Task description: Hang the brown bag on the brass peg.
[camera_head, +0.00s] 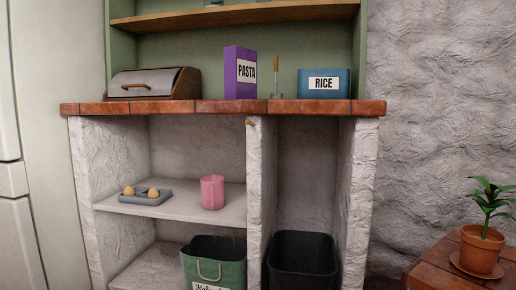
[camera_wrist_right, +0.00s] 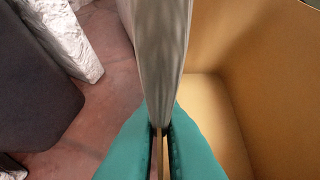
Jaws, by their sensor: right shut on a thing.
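A small brass peg (camera_head: 249,121) sticks out near the top of the front face of the rough white middle pillar, just under the counter edge. In the right wrist view, the brown bag (camera_wrist_right: 215,100) shows as tan inner walls and floor, open toward the camera. My right gripper (camera_wrist_right: 159,130) has teal fingers shut on a thin strip of it. A greyish, blurred band, apparently its handle, runs up from the fingers. The bag's outside is hidden. Neither gripper nor the bag shows in the head view.
The counter (camera_head: 225,106) bears a bread box (camera_head: 155,84), a purple pasta box (camera_head: 240,73) and a blue rice box (camera_head: 324,83). Below stand a green bin (camera_head: 213,268) and a dark bin (camera_head: 302,262). A potted plant (camera_head: 482,248) stands at right.

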